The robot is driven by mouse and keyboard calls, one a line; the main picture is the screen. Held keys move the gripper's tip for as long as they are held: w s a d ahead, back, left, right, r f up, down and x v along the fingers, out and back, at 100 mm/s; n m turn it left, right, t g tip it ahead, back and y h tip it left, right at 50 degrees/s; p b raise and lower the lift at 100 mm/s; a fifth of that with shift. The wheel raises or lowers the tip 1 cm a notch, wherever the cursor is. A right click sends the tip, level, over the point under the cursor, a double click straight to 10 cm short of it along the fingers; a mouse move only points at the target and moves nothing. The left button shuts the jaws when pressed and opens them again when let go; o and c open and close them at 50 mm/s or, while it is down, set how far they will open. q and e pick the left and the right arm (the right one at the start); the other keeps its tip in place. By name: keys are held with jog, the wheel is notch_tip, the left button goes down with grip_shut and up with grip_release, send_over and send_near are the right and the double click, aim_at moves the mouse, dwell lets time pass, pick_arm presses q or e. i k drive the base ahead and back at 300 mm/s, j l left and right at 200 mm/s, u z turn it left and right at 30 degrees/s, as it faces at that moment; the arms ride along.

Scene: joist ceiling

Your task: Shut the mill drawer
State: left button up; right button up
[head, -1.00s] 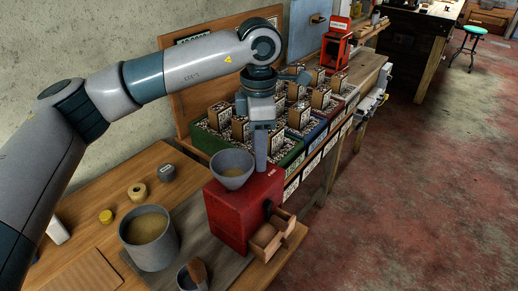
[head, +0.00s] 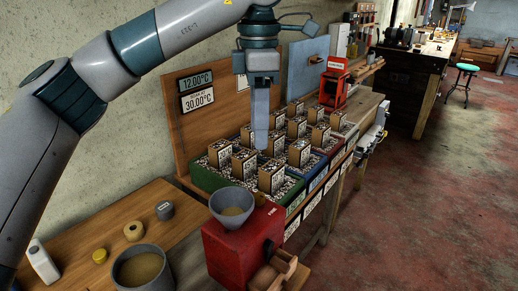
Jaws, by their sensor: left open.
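The drawer's lower part is cut off by the frame's bottom edge. My left gripper (head: 261,145) points down, above and behind the bowl, in front of the boxes. It is open, seen edge-on, with nothing in it, and apart from the drawer. My right gripper does not show.
Trays (head: 228,180) with several labelled wooden boxes run behind the mill along the bench. A grey pot (head: 142,270) of tan powder, a bottle (head: 41,262) and small jars stand to the left. The red floor (head: 400,220) on the right is clear.

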aim_at(267, 278)
jog(key=k+l, duration=0.15)
jog(key=k, duration=0.35)
jog(key=k+l, duration=0.1)
jog(key=k, duration=0.4)
jog(key=k+l, duration=0.15)
jog(key=k, duration=0.35)
